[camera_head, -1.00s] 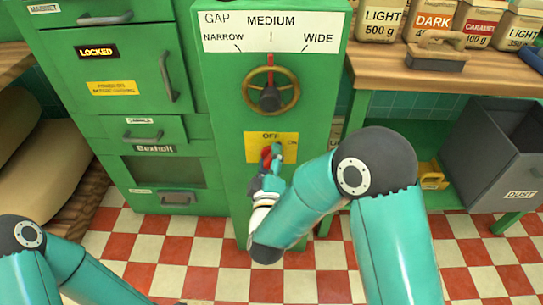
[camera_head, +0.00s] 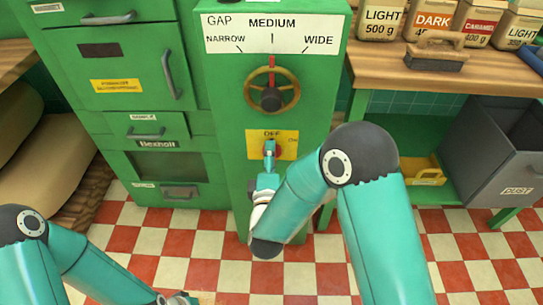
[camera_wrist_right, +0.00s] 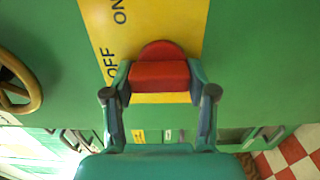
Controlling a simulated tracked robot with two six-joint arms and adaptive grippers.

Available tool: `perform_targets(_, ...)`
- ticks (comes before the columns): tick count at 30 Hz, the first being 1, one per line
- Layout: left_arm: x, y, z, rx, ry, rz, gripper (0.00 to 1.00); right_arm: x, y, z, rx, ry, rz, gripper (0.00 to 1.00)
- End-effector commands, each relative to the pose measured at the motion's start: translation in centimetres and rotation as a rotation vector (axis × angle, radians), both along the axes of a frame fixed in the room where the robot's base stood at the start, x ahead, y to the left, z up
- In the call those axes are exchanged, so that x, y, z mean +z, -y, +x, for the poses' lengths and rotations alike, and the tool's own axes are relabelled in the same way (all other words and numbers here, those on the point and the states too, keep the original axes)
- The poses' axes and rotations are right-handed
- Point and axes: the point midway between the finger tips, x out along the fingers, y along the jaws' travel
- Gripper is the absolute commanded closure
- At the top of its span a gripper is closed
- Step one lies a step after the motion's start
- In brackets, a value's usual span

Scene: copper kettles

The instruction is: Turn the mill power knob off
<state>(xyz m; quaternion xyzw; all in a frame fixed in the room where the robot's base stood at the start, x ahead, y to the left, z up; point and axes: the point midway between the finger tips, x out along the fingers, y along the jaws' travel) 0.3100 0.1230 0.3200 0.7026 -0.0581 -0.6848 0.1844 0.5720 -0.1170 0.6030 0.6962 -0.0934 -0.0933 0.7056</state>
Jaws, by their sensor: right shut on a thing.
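The red mill power knob (camera_head: 279,152) is on a yellow plate (camera_head: 290,137) marked OFF and ON, on the green mill front. In the right wrist view the knob (camera_wrist_right: 160,76) has its grip bar between my right gripper's fingers (camera_wrist_right: 159,85), which touch it on both sides. The bar lines up with the OFF label (camera_wrist_right: 111,65). In the head view my right gripper (camera_head: 270,152) covers part of the knob. My left gripper (camera_head: 182,298) shows only in part at the bottom edge, so its jaws cannot be judged.
A brass handwheel (camera_head: 271,91) is above the knob, under the gap scale. Green drawers (camera_head: 130,70) stand to the left; one has a dark sign. A wooden bench (camera_head: 390,72) with tins and a brush is at the right, above a grey dust bin (camera_head: 495,150).

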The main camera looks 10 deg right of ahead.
Motion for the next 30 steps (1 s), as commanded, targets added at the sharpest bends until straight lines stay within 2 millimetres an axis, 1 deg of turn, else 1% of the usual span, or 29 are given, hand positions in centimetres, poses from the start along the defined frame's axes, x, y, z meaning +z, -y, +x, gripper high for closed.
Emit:
perform_targets(1, 0.0, 0.0, 0.0, 0.000, 0.000, 0.000, 1.00, -0.3, -0.4, -0.1, 0.012, -0.010, -0.003, 0.78)
perform_targets(8, 0.0, 0.0, 0.0, 0.000, 0.000, 0.000, 1.00, -0.4, -0.4, -0.1, 0.014, -0.012, -0.004, 0.78)
perform_targets(9, 0.0, 0.0, 0.0, 0.000, 0.000, 0.000, 1.00, -0.4, -0.4, -0.1, 0.014, -0.011, -0.003, 0.37)
perform_targets(11, 0.0, 0.0, 0.0, 0.000, 0.000, 0.000, 1.00, -0.4, -0.4, -0.1, 0.013, -0.010, -0.003, 0.27)
perform_targets(12, 0.0, 0.0, 0.0, 0.000, 0.000, 0.000, 1.00, -0.3, -0.4, -0.1, 0.011, -0.009, -0.003, 0.20)
perform_targets(13, 0.0, 0.0, 0.0, 0.000, 0.000, 0.000, 1.00, -0.3, -0.3, -0.1, 0.011, -0.009, -0.003, 0.19)
perform_targets(23, 0.0, 0.0, 0.0, 0.000, 0.000, 0.000, 1.00, -0.2, -0.2, -0.1, 0.005, -0.004, -0.001, 0.19)
perform_targets(26, 0.0, 0.0, 0.0, 0.000, 0.000, 0.000, 1.00, -0.2, -0.4, -0.7, 0.006, -0.006, -0.002, 0.19)
perform_targets(30, 0.0, 0.0, 0.0, 0.000, 0.000, 0.000, 1.00, -0.2, -0.9, -2.4, 0.009, -0.007, -0.003, 0.19)
